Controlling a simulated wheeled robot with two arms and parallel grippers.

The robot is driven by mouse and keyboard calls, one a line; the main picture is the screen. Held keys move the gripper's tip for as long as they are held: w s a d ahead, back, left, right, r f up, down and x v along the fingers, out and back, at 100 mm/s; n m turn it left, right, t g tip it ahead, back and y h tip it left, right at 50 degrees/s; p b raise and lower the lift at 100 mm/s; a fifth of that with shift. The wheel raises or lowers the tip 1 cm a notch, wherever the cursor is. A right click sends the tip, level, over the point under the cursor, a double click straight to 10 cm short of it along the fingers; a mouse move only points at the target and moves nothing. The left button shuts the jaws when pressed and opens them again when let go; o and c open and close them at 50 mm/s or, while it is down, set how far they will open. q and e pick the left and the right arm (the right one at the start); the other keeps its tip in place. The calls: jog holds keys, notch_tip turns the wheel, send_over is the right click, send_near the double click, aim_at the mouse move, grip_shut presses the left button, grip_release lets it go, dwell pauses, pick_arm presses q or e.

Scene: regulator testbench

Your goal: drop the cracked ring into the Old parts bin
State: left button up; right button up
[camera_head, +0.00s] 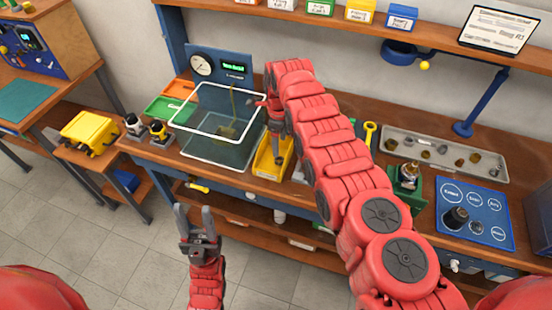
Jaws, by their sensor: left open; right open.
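A yellow bin (265,172) stands at the front of the bench, right of a clear tank. I cannot read a label on it, so I cannot tell if it is the Old parts bin. My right gripper (278,155) points down over this bin and is open; its fingers are small and partly lost against the yellow. I cannot make out the cracked ring; it may be hidden by the gripper, the bin or my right arm. My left gripper (195,212) is open and empty, fingers up, in front of the bench above the floor.
The clear tank (205,152) holds liquid. Orange (179,88) and green (162,108) trays sit left of it. A grey parts tray (395,150), a green fixture (408,202) and a blue panel (480,203) stand to the right. My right arm crosses the bench middle.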

notch_tip(320, 180, up, 17)
jog(key=p, duration=0.3)
jog(key=shift+r, duration=0.2)
dwell(0.4)
